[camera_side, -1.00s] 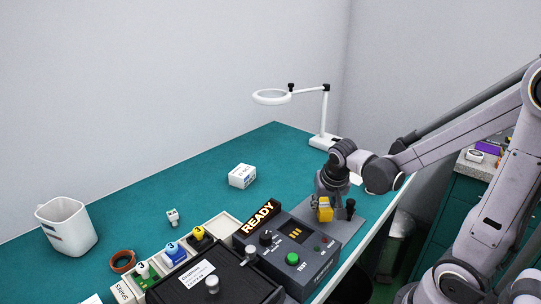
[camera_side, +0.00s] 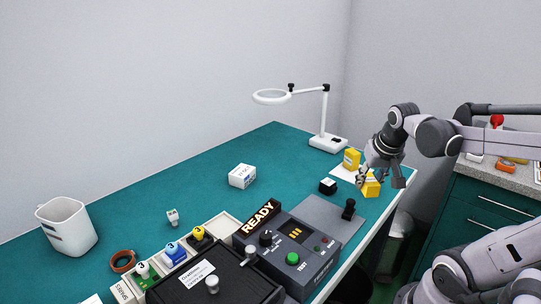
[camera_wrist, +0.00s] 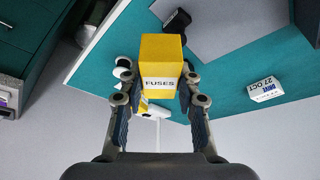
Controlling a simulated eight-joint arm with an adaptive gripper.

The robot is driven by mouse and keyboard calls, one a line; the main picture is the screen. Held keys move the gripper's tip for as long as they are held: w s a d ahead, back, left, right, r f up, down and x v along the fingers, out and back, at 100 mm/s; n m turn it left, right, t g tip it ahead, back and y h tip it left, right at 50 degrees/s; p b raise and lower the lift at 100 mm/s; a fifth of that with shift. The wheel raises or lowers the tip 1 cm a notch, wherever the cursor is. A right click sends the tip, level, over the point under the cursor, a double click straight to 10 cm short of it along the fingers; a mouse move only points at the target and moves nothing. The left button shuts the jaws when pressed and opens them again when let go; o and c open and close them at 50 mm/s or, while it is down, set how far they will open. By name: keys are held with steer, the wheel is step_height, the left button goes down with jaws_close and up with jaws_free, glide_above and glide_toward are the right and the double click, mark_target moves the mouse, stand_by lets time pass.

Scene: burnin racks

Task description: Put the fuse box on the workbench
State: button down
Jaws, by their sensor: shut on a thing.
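The fuse box is a yellow box (camera_wrist: 161,65) with a white FUSES label in the wrist view. My gripper (camera_wrist: 157,92) is shut on it, one finger on each side. In the side view, the yellow box (camera_side: 371,188) hangs under my gripper (camera_side: 368,179) at the right part of the green workbench (camera_side: 300,165), near its front edge. I cannot tell whether its underside touches the bench.
A white magnifier lamp (camera_side: 325,140) stands behind. A white carton (camera_side: 242,176) lies left on the bench.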

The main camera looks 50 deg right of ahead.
steer(key=w+a+n+t+y, duration=0.15)
steer(key=w+a+n, duration=0.35)
steer(key=w+a, duration=1.45)
steer(key=s+d+m, duration=0.1)
steer(key=s+d, duration=0.5)
steer(key=s+d+m+g+h, duration=0.1)
steer(key=s+d+m, duration=0.1)
steer(key=s+d, duration=0.5)
steer(key=s+d+m, duration=0.2)
steer(key=s+d, duration=0.4)
steer(key=s, duration=0.1)
steer(key=shift+d+r+g+h, duration=0.1)
steer(key=shift+d+g+h, duration=0.15)
steer(key=shift+d+g, duration=0.1)
glide_above(321, 218)
steer(key=s+a, duration=0.1)
step_height(321, 218, down, 7)
steer(key=shift+r, duration=0.1)
steer(key=shift+f, duration=2.1)
steer(key=c, duration=0.9)
jaws_free()
steer(key=shift+f, duration=0.1)
steer(key=shift+c, duration=0.2)
